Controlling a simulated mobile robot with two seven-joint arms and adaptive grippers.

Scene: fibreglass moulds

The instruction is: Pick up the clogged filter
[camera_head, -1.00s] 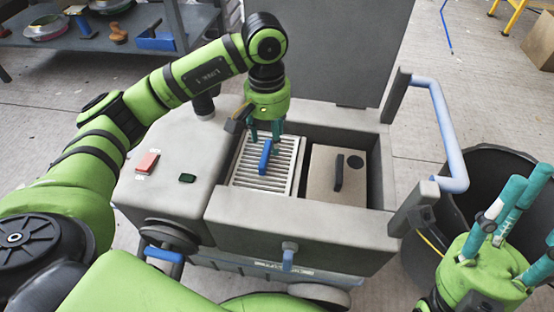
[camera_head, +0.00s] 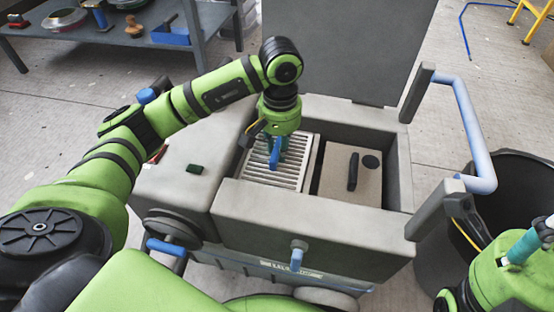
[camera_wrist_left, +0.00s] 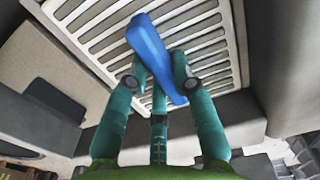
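A white slatted filter panel (camera_head: 290,170) with a blue bar handle (camera_head: 275,152) lies in the left bay of the grey machine. In the left wrist view the slats (camera_wrist_left: 205,45) and the blue handle (camera_wrist_left: 152,48) fill the upper middle. My left gripper (camera_head: 274,146) is down at this handle. Its teal fingers (camera_wrist_left: 158,75) straddle the handle, very close to both sides; whether they press on it I cannot tell. No dirt is clearly visible on the slats. My right gripper (camera_head: 535,243) is at the lower right, partly cut off by the frame edge.
A tan panel (camera_head: 345,190) with a black handle sits in the right bay. The machine's lid (camera_head: 335,45) stands open behind. A blue rail (camera_head: 470,130) and a black bin (camera_head: 515,170) are at right. A shelf (camera_head: 190,50) stands behind at left.

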